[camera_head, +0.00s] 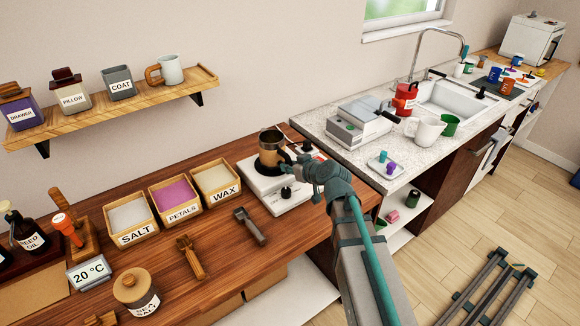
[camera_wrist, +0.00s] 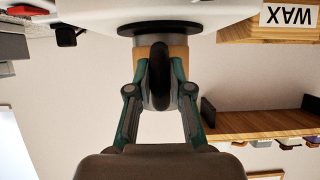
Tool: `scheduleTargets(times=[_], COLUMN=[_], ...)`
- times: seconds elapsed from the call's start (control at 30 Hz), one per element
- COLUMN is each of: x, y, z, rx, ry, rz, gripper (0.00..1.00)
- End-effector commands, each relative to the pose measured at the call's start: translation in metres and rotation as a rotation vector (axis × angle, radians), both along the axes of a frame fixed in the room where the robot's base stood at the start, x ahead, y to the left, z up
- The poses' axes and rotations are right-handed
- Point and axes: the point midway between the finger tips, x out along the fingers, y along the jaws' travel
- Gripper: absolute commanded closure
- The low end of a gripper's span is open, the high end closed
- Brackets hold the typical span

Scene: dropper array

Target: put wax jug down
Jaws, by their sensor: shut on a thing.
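The wax jug (camera_head: 270,140) is a brown and metallic jug with a dark handle. It stands upright at the black round plate of a white hotplate (camera_head: 290,200) on the wooden counter. My gripper (camera_head: 297,164) is at the jug's right side, shut on its handle. In the wrist view, which is upside down, my gripper (camera_wrist: 157,88) has its teal fingers on both sides of the black handle (camera_wrist: 159,72). The jug's tan and grey body (camera_wrist: 179,44) is behind the handle, its base at the dark plate (camera_wrist: 125,29). I see no clear gap between them.
The open wax box (camera_head: 215,180), petals box (camera_head: 175,196) and salt box (camera_head: 130,216) stand left of the hotplate. A dark scoop (camera_head: 250,226) lies in front. A scale (camera_head: 358,123) stands on the speckled counter to the right. A shelf (camera_head: 125,105) hangs at upper left.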

Motion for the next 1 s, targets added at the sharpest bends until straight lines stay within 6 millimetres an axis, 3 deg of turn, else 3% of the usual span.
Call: scheduleTargets(times=[0.07, 0.1, 0.23, 0.67, 1.0], x=[0.0, 0.0, 0.0, 0.0, -0.043], y=[0.0, 0.0, 0.0, 0.0, -0.031], z=[-0.003, -0.002, -0.002, 0.003, 0.024], rx=[0.0, 0.0, 0.0, -0.001, 0.0], ry=[-0.001, 0.0, 0.0, 0.001, -0.003], rz=[-0.001, 0.0, 0.0, 0.0, -0.001], gripper=[1.0, 0.77, 0.55, 0.55, 0.55])
